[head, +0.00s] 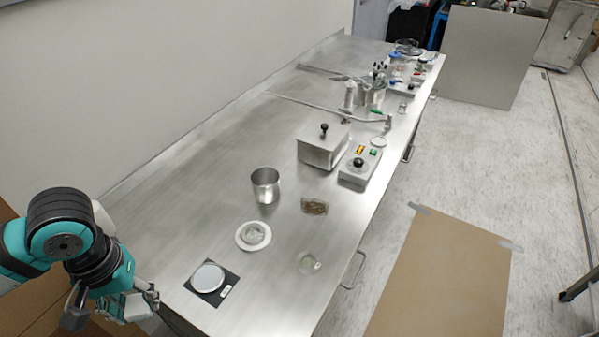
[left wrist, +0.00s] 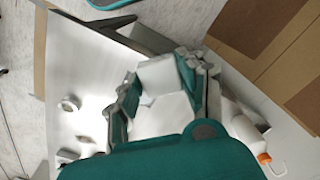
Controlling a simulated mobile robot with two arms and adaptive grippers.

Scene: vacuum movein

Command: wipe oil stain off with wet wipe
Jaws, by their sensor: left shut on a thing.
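My left gripper (head: 150,298) is at the near left corner of the steel bench (head: 200,222), low in the head view. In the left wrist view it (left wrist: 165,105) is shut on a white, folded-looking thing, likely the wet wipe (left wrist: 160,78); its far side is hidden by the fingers. On the bench, a pale, clear round patch or dish (head: 309,263) lies near the front edge; I cannot tell if it is the oil stain. A brown flat patch or packet (head: 314,206) lies farther back. My right gripper is not in view.
A scale with a round plate (head: 208,278), a white dish (head: 253,236), a steel cup (head: 265,186), a metal box (head: 323,148) and a control box (head: 359,168) stand on the bench. A white bottle with an orange cap (left wrist: 262,157) shows in the wrist view.

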